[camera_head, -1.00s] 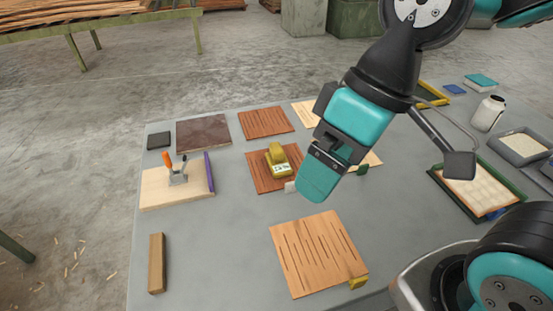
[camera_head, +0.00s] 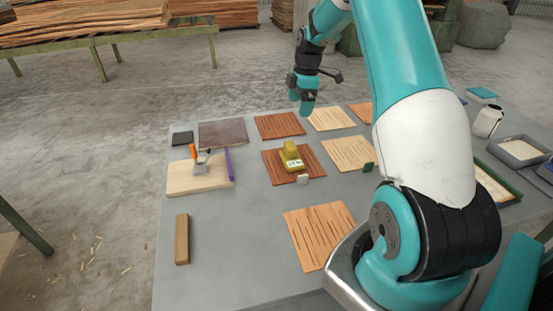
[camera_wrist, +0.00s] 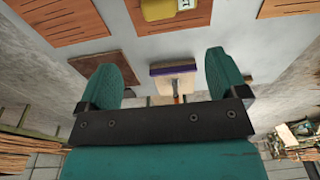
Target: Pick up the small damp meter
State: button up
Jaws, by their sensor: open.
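The small damp meter is a yellow device with a pale display. It sits on a dark reddish veneer sheet (camera_head: 277,172) in the middle of the table; I see the damp meter (camera_head: 291,157) there in the head view. In the wrist view the damp meter (camera_wrist: 160,9) is cut off by the top edge.
A wooden board (camera_head: 190,180) with an orange-handled tool and a purple strip lies left of the meter. A slotted veneer sheet (camera_head: 318,233) lies nearer. My arm hides part of the table's right side.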

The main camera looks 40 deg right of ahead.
aim_at(291, 144)
jog(key=f, duration=0.3)
jog(key=a+f+p, duration=0.1)
jog(key=f, duration=0.3)
jog(key=f+p, duration=0.1)
jog(key=f, duration=0.3)
jog(key=shift+w+a+f, duration=0.1)
jog(key=shift+w+a, duration=0.15)
jog(key=shift+w, duration=0.05)
jog(key=shift+w+a+f+p, duration=0.2)
jog(key=shift+f+p, duration=0.4)
jog(key=shift+f, duration=0.7)
jog(key=shift+w+a+f+p, duration=0.15)
jog(key=shift+f+p, duration=0.4)
jog(key=shift+f, duration=0.7)
jog(key=shift+d, duration=0.1)
jog(key=shift+c, duration=0.4)
jog(key=c, duration=1.1)
